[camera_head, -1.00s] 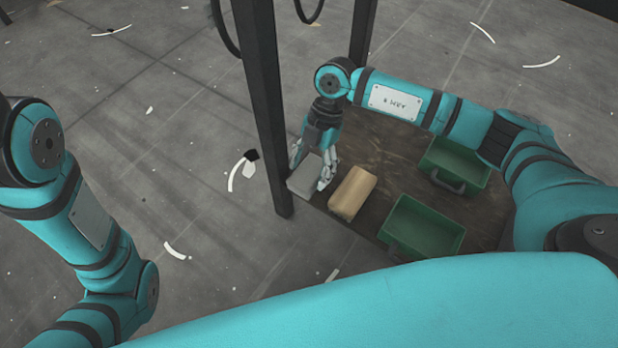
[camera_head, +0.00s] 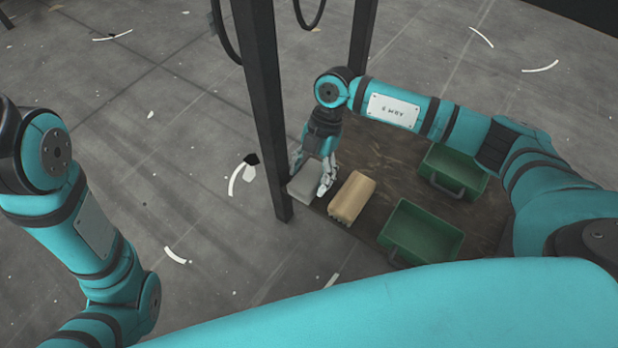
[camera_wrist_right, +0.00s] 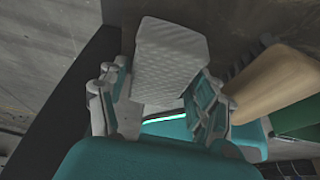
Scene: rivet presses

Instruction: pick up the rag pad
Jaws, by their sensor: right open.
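The rag pad, a light grey quilted block (camera_head: 313,184), lies at the left corner of the dark wooden surface. It also shows in the right wrist view (camera_wrist_right: 170,58), with a ribbed texture on its face. My right gripper (camera_head: 311,171) is at the pad, pointing down, with one finger on each side of it. In the right wrist view the open fingers (camera_wrist_right: 158,88) straddle the pad's near part; I cannot tell whether either finger touches it. My left arm shows at the left, but its gripper is out of the frame.
Two green bins (camera_head: 421,231) (camera_head: 455,171) stand farther right on the wooden surface (camera_head: 400,150). A dark post (camera_head: 264,110) rises close left of my right gripper.

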